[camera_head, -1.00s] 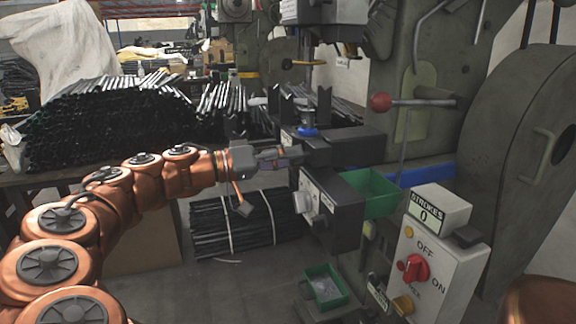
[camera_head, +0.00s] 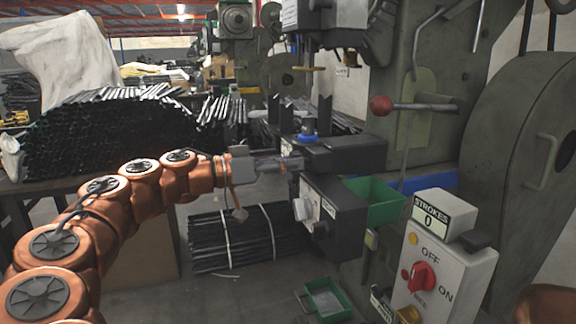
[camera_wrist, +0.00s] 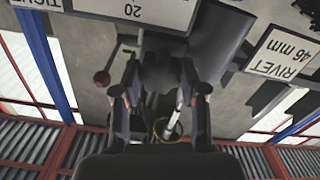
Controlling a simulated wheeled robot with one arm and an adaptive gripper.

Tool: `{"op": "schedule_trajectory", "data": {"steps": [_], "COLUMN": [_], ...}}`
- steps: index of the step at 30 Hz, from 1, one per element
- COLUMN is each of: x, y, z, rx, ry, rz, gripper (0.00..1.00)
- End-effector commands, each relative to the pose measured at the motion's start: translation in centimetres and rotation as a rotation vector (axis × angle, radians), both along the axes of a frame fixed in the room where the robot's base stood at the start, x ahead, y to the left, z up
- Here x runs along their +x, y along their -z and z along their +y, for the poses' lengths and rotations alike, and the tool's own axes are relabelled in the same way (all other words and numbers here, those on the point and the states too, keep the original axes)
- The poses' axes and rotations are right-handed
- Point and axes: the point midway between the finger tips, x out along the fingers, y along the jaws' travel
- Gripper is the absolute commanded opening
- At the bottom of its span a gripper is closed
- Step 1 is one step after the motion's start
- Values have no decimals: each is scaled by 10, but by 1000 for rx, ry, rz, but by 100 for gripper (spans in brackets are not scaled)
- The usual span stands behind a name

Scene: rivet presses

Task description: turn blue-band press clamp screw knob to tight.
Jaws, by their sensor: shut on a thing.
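The press with the blue band (camera_head: 430,179) stands at the right in the head view. My gripper (camera_head: 293,163) reaches from the left to the near side of its dark clamp block (camera_head: 345,153). In the wrist view my gripper (camera_wrist: 161,88) has its two fingers on either side of a dark, blurred knob (camera_wrist: 160,72) and is shut on it. In the head view the knob is hidden by the gripper. A blue ring (camera_head: 307,138) sits on top of the block. The knob's turn angle cannot be read.
A dark box with a white front (camera_head: 308,203) is just below my gripper. A green bin (camera_head: 375,199) and a red-ball lever (camera_head: 381,106) are to the right. A control box (camera_head: 440,262) stands at front right. Bundled rods (camera_head: 235,240) lie on the floor.

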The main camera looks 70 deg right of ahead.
Motion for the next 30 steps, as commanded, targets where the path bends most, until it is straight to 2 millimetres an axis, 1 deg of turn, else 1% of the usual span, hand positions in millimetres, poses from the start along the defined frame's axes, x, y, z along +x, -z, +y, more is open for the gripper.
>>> {"op": "schedule_trajectory", "data": {"steps": [10, 11, 15, 18, 26, 30], "x": [0, 0, 0, 0, 0, 5], "y": [1, 1, 0, 0, 0, 0], "z": [0, 0, 0, 0, 0, 4], "rx": [-1, -1, -2, -1, -1, -2], "ry": [-1, -1, -1, 0, 0, -2], "rz": [-3, -3, -2, -1, -1, -1], "gripper": [7, 44, 59, 67, 67, 67]}}
